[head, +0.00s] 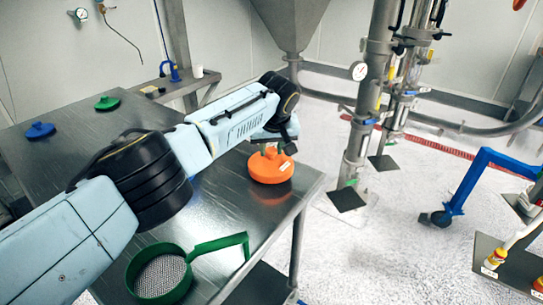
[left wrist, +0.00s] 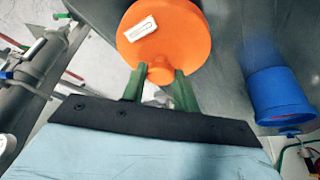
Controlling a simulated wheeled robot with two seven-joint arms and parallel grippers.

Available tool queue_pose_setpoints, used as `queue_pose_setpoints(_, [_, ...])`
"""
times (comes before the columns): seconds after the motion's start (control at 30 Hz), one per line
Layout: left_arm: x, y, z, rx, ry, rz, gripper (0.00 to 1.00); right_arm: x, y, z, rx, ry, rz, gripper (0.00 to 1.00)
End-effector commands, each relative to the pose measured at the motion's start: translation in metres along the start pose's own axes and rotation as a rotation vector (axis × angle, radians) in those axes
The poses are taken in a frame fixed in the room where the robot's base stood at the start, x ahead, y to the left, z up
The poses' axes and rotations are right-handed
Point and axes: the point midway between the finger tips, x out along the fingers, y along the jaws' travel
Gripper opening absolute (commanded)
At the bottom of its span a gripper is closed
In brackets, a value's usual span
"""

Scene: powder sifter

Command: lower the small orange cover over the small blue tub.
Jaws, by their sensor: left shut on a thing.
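The small orange cover (head: 270,169) has a round top with a knob and a white label. It is near the right edge of the steel table in the head view. My left gripper (head: 272,147) is shut on its knob; the green fingers pinch it in the left wrist view (left wrist: 160,76). Whether the cover touches the table is hard to tell. A blue tub (left wrist: 278,92) shows at the right of the left wrist view, apart from the cover. In the head view I cannot see this tub; my left arm hides part of the table. My right gripper is not in view.
A green sieve (head: 133,277) with a handle lies at the table's near edge. A blue lid (head: 40,131) and a green lid (head: 107,103) lie at the far left. A steel hopper (head: 289,22) and pipes stand beyond the table.

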Motion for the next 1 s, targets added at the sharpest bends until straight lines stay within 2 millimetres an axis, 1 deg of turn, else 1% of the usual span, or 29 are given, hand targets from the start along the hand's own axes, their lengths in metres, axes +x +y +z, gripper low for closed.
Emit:
queue_pose_setpoints(0.03, [-0.013, 0.001, -0.006, 0.0, 0.003, 0.004, 0.06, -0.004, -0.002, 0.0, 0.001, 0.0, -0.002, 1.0])
queue_pose_setpoints(0.2, [-0.044, 0.001, -0.019, 0.0, 0.003, 0.003, 0.06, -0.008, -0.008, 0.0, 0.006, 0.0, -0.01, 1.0])
queue_pose_setpoints(0.3, [-0.057, 0.0, -0.024, 0.0, 0.002, 0.002, 0.06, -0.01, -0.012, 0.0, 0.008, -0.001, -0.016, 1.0])
queue_pose_setpoints(0.4, [-0.065, -0.003, -0.029, 0.001, 0.001, 0.002, 0.06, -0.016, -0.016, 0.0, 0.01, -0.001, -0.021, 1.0])
queue_pose_setpoints(0.47, [-0.068, -0.007, -0.032, 0.003, -0.001, 0.003, 0.06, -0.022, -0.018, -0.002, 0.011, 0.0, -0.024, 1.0])
queue_pose_setpoints(0.63, [-0.072, -0.026, -0.042, 0.01, -0.002, 0.005, 0.06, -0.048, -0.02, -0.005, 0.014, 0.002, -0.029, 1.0])
queue_pose_setpoints(0.87, [-0.074, -0.06, -0.056, 0.018, -0.001, 0.009, 0.06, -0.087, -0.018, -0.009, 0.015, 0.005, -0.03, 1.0])
queue_pose_setpoints(1.0, [-0.076, -0.083, -0.063, 0.019, -0.002, 0.009, 0.06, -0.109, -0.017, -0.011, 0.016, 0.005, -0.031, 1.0])
